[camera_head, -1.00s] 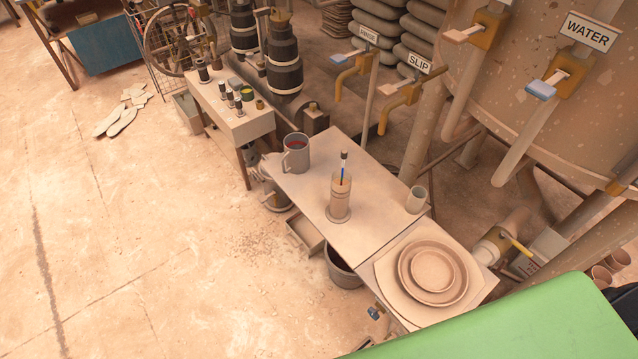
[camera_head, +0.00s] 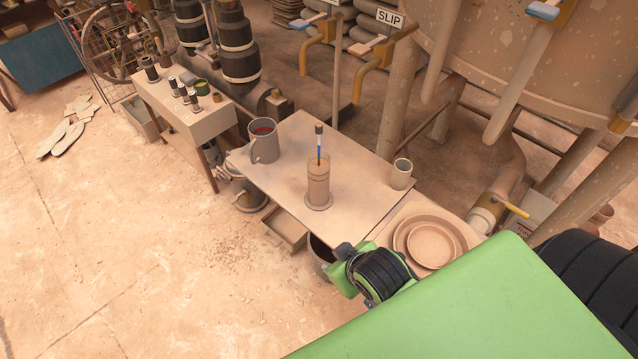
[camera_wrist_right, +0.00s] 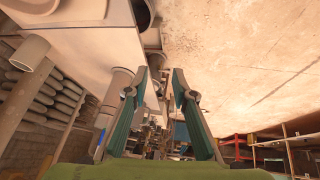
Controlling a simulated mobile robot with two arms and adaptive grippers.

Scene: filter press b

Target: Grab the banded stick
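The banded stick (camera_head: 319,145) stands nearly upright in a clear cylinder (camera_head: 318,183) on the pale table. It has a dark top, then white and blue bands; its lower part is inside the cylinder. My right gripper (camera_head: 346,262) is at the table's front edge, nearer to me than the cylinder and apart from it. In the right wrist view its two fingers (camera_wrist_right: 159,78) are spread with nothing between them. My left gripper is not in view.
A grey mug (camera_head: 264,141) stands left of the cylinder and a small cup (camera_head: 401,174) right of it. Stacked plates (camera_head: 432,244) lie at the table's right end. A side table (camera_head: 205,125) with small bottles is at left. Pipes and taps rise behind.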

